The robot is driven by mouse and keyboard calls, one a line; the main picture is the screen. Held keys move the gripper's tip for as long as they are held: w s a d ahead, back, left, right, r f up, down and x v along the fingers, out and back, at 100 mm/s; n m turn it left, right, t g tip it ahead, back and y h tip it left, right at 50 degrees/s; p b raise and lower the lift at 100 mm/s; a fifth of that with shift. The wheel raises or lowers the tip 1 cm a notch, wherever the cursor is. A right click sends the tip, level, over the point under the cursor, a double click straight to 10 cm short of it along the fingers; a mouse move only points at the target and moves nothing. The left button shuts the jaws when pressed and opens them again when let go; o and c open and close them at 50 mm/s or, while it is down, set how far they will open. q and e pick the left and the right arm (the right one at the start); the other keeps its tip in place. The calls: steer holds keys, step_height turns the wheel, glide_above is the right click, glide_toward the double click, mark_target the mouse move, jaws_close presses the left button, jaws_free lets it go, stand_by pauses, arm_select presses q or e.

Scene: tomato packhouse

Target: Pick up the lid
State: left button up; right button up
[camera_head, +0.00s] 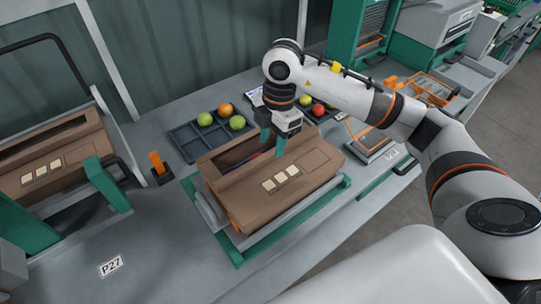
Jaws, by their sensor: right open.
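A brown carton (228,200) sits in a grey and green cradle on the bench, in the middle of the head view. Its brown lid panel (312,165) carries a row of three pale squares. A dark opening shows along the carton's far side. I cannot tell whether the panel is a separate lid or a flap. My right gripper (273,145) points down over the far part of the carton, with its two teal fingers apart and nothing seen between them. I cannot tell whether the fingertips touch the carton. My left gripper is not in view.
A dark divided tray (185,140) with green and orange tomatoes stands behind the carton. A second brown carton (62,172) rests in a green frame at left. An orange-handled item (158,168) stands between them. The bench near the P27 label (110,266) is clear.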

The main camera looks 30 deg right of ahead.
step_height(320, 180, down, 3)
steer(key=shift+a+f, duration=0.15)
steer(key=shift+c, duration=0.4)
jaws_close()
step_height(320, 180, up, 10)
steer(key=b, duration=0.1)
step_height(320, 180, up, 7)
steer(key=p, duration=0.5)
glide_above(271, 152)
steer(key=shift+f, duration=0.25)
stand_by(0.6)
